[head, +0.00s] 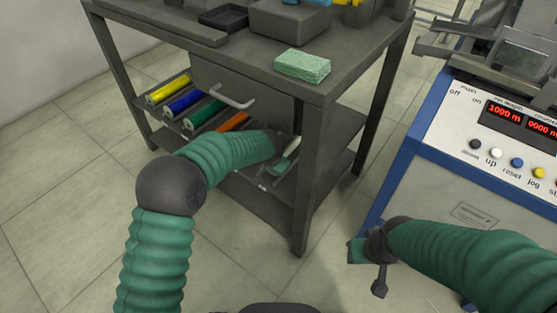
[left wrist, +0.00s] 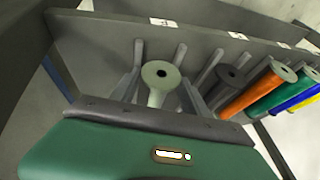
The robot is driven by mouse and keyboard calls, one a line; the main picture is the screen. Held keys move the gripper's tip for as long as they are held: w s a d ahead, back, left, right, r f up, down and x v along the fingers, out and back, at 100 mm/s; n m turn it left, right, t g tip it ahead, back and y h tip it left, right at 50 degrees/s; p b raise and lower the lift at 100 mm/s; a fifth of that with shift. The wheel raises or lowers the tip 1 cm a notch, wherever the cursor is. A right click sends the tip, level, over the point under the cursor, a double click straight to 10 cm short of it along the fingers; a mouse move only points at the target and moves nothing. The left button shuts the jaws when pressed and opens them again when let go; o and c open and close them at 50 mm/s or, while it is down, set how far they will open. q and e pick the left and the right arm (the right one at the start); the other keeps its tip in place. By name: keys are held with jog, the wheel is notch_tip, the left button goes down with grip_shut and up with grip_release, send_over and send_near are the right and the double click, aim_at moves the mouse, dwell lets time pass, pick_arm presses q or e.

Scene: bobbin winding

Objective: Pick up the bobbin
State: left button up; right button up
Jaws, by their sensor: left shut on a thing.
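A pale grey-green bobbin (left wrist: 157,88) sits among the grey prongs of the rack in the left wrist view. It also shows as a light piece in the head view (head: 291,148), at the right end of the bobbin row on the middle shelf. My left gripper (left wrist: 158,98) is shut on this bobbin, which is still at rack level. In the head view my left gripper (head: 283,153) is partly hidden by the arm and the cart. My right gripper (head: 368,262) hangs in front of the blue and white machine, away from the bobbins; its jaw state is unclear.
Dark (left wrist: 231,76), orange (left wrist: 254,91), green (head: 203,112), blue (head: 184,102) and yellow (head: 168,90) bobbins lie along the rack. A green sponge-like block (head: 302,66) lies on top. The machine (head: 460,160) stands right.

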pick_arm(q)
jog(key=shift+s+f+p, duration=0.15)
jog(key=shift+s+p, duration=0.25)
jog(key=shift+s, duration=0.05)
jog(key=s+r+p, duration=0.1)
jog(key=s, duration=0.1)
jog(key=s+r+p, duration=0.1)
jog(key=s, duration=0.1)
jog(key=s+r+p, duration=0.1)
jog(key=r, duration=0.1)
jog(key=shift+s+a+p, duration=0.2)
jog(key=shift+s+p, duration=0.2)
jog(key=shift+c, duration=0.6)
jog(key=s+r+p, duration=0.1)
jog(key=s+r, duration=0.2)
jog(key=s, duration=0.4)
jog(key=shift+a+p, duration=0.25)
jog(key=shift+p, duration=0.15)
jog(key=shift+r, duration=0.2)
